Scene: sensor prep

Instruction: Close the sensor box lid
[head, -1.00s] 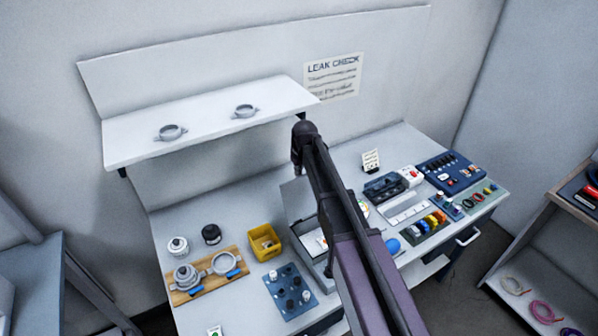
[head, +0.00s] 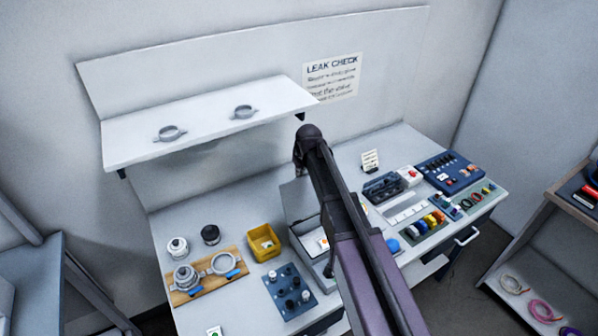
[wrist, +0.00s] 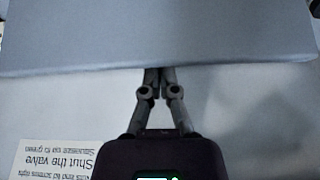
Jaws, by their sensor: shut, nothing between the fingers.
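The sensor box (head: 327,268) is a grey open box in the middle of the bench. Its grey lid (head: 295,200) stands raised at the back, partly hidden by my arm. Something white with a small orange spot shows inside the box.
Left of the box are a yellow bin (head: 264,243), a blue plate with knobs (head: 290,291) and a wooden board (head: 206,276). To the right are trays and a blue panel (head: 452,171). A shelf (head: 210,122) overhangs the back left. A printed card (wrist: 50,160) shows in the wrist view.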

